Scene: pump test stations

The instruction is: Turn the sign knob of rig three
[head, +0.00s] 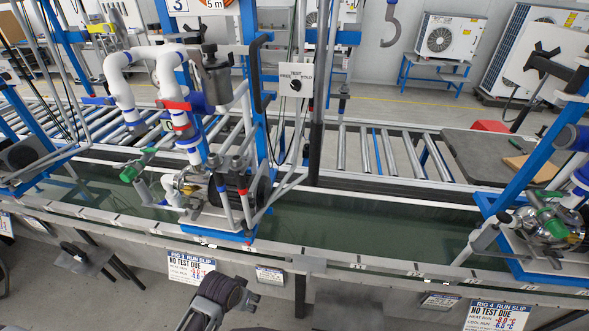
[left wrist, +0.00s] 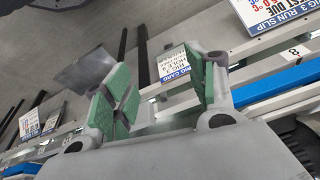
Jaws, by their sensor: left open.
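The sign knob (head: 296,85) is a small dark knob on a white plate (head: 294,76) lettered TEST, FREE and HOLD, on the upright at the right of rig three. A sign with the number 3 (head: 178,6) hangs above that rig. Its pointer direction is too small to tell. My left gripper (head: 238,292) is at the bottom of the head view, in front of the trough edge, low and well apart from the knob. In the left wrist view its green-padded fingers (left wrist: 165,92) are open with nothing between them. The knob does not show there. My right gripper is out of view.
Rig three's white pipes (head: 150,55) and pump (head: 236,188) stand left of the knob plate. A grey post (head: 318,100) rises just right of it. A run slip (head: 190,267) and rig card (left wrist: 178,66) hang on the front rail. Another rig (head: 552,225) stands right.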

